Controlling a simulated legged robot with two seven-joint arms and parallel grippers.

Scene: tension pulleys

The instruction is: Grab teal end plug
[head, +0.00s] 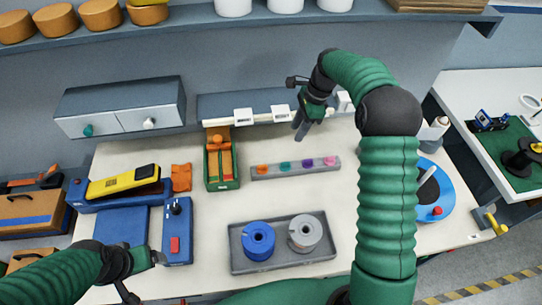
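The teal end plug (285,167) sits in a narrow grey rack (297,171) at the middle of the table. It stands between an orange plug (262,170) on its left and a purple plug (308,163) on its right; a pink plug (330,160) is at the rack's right end. My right gripper (300,133) points down behind the rack, apart from the teal plug; its finger gap does not show clearly. My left gripper (157,259) is at the lower left, far from the rack, and its finger gap is too small to tell.
A grey tray (240,267) with a blue spool (258,240) and a grey spool (305,233) lies in front of the rack. My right arm covers the table to the right. Bare table lies between rack and tray.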

